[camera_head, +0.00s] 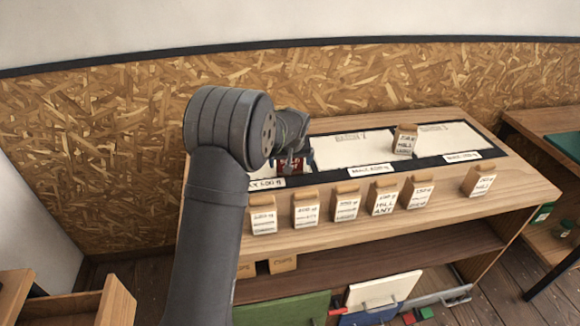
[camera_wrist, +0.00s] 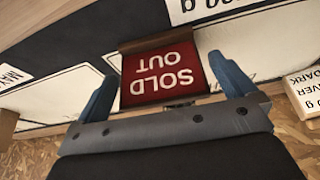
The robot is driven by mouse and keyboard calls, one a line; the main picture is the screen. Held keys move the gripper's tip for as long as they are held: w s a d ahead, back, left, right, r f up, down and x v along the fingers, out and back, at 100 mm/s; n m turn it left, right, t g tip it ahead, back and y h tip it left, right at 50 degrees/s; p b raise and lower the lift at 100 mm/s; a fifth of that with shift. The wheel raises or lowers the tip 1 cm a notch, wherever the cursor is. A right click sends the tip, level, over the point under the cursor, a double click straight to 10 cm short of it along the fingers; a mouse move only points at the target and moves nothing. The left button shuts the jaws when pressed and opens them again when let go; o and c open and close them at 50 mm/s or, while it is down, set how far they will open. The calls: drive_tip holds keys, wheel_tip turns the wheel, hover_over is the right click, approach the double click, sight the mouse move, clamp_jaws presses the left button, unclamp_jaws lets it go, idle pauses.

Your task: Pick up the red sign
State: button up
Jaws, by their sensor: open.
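The red sign (camera_wrist: 163,72) reads "SOLD OUT" in white and has a brown wooden strip along one edge. In the wrist view it sits between the two blue fingers of my gripper (camera_wrist: 162,68), which are open, one on each side. Some of its lower edge is close to the gripper body. In the head view my gripper (camera_head: 293,160) is over the left part of the tabletop display, and only a bit of the red sign (camera_head: 288,167) shows beneath it. I cannot tell whether a finger touches the sign.
A wooden table (camera_head: 520,185) holds a black mat with white panels (camera_head: 350,148) and labels. A paper bag (camera_head: 404,140) stands on a right panel. Several paper bags (camera_head: 346,203) line the front edge. A second table (camera_head: 540,125) stands at right. Boards (camera_head: 385,290) lean below.

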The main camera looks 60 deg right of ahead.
drive_tip(key=shift+w+d+f, duration=0.2)
drive_tip(key=shift+f, duration=0.4)
drive_tip(key=shift+c, duration=0.2)
drive_tip(key=c, duration=0.9)
drive_tip(key=shift+r, duration=0.1)
